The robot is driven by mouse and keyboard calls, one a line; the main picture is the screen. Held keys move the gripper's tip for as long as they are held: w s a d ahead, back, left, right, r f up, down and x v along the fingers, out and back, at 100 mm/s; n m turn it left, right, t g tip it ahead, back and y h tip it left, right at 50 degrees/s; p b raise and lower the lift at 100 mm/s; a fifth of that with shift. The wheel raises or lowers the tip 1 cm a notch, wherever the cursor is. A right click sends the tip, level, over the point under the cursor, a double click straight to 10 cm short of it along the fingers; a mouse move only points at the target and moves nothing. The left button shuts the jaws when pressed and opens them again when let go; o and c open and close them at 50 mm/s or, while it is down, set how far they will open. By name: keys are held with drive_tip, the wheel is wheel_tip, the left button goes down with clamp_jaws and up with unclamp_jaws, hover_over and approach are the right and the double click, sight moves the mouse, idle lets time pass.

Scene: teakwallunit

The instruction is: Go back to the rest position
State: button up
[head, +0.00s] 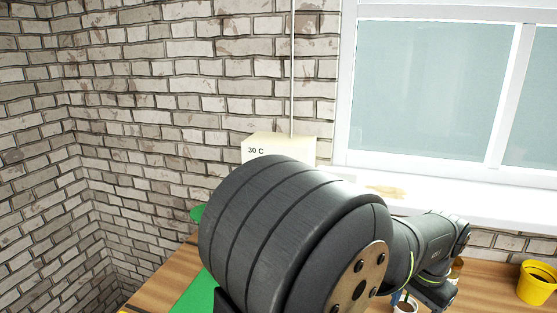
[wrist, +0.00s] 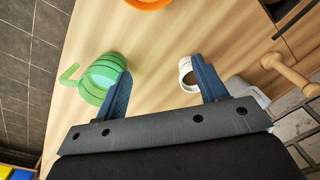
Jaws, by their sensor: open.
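My gripper (wrist: 161,66) shows in the wrist view with its two blue fingers spread wide apart and nothing held between them. It is above a wooden surface (wrist: 155,95). A green ribbed mug (wrist: 92,88) with a handle is beside the left finger, which covers part of it. A small white cup (wrist: 186,84) shows just left of the right finger; whether they touch I cannot tell. In the head view my large dark arm link fills the lower middle and mostly hides the gripper.
The wrist view shows an orange bowl (wrist: 150,3) at the top edge and a turned wooden piece (wrist: 290,74) at right.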

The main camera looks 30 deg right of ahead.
drive_tip(key=w+a+n, duration=0.2)
drive_tip(key=w+a, duration=0.1)
drive_tip(key=w, duration=0.6)
drive_tip(key=w+a+f+n, duration=0.1)
drive_tip(key=w+a, duration=0.2)
drive_tip(key=w, duration=0.5)
drive_tip(key=shift+w+f+n, duration=0.25)
drive_tip(key=shift+w+n, duration=0.1)
drive_tip(key=shift+n, duration=0.05)
drive_tip(key=shift+o, duration=0.2)
drive_tip(key=o, duration=0.7)
drive_tip(key=w+a+r+n, duration=0.2)
drive_tip(key=w+a+r, duration=0.1)
drive_tip(key=w+a, duration=0.7)
drive_tip(key=w+a+r+n, duration=0.2)
drive_tip(key=w+a+r, duration=0.1)
drive_tip(key=w+a, duration=0.65)
wheel_tip(320, 180, down, 9)
drive_tip(key=s+a, duration=0.1)
drive_tip(key=shift+s+a+f+g, duration=0.2)
drive_tip(key=shift+s+a+g, duration=0.1)
drive_tip(key=shift+a+g, duration=0.1)
